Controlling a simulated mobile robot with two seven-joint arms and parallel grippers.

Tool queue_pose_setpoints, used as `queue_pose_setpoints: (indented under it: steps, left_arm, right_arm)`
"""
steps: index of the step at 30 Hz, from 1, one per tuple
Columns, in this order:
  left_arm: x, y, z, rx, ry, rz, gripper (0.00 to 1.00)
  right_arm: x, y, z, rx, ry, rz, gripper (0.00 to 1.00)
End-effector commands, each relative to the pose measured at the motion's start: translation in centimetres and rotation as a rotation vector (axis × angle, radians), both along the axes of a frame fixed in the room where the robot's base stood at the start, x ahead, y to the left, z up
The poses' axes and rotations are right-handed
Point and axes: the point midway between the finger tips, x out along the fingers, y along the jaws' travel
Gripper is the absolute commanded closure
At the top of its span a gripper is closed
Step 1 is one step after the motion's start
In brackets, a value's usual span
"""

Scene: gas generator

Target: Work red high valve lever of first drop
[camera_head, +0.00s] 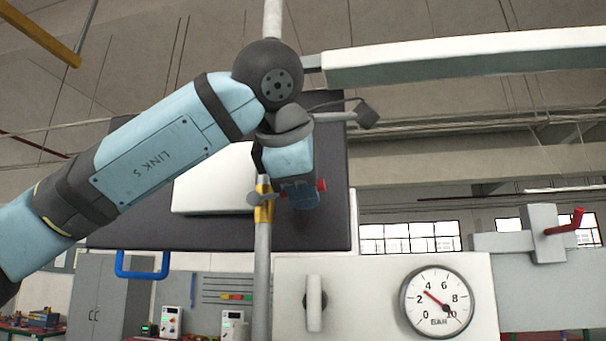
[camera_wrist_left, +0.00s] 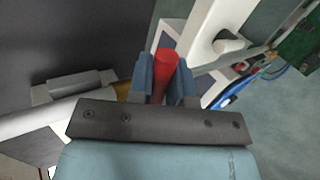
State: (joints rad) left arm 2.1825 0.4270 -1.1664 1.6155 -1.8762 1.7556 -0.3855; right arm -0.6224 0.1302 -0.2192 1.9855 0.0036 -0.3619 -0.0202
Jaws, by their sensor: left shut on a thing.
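My left gripper (camera_head: 300,193) reaches down from above to a brass-coloured valve (camera_head: 264,204) on a grey vertical pipe (camera_head: 262,265). A small bit of the red lever (camera_head: 321,185) shows at the right side of the fingers. In the left wrist view, the red lever (camera_wrist_left: 165,72) sits between the two blue fingers of the left gripper (camera_wrist_left: 160,88), which is shut on it. Most of the lever is hidden by the gripper in the head view. My right gripper is in neither view.
A white panel (camera_head: 370,300) with a round pressure gauge (camera_head: 437,302) stands below right. Another red lever (camera_head: 566,222) sits on a grey block (camera_head: 543,230) at the far right. A dark panel (camera_head: 325,160) is behind my gripper. A white beam (camera_head: 470,60) crosses the upper right.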

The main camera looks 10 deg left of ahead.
Motion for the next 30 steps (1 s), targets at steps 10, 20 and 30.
queue_pose_setpoints:
  steps: [10,20,30]
  left_arm:
    - [0.0,-0.1,-0.9,0.122,-0.001,-0.002,1.0]
    - [0.0,-0.1,-1.1,0.14,0.001,-0.001,1.0]
    - [0.0,-0.1,-1.1,0.139,0.001,-0.001,0.57]
  right_arm:
    - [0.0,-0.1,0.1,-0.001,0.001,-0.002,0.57]
    - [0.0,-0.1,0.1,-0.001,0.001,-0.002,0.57]
    - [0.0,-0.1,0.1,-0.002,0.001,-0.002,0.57]
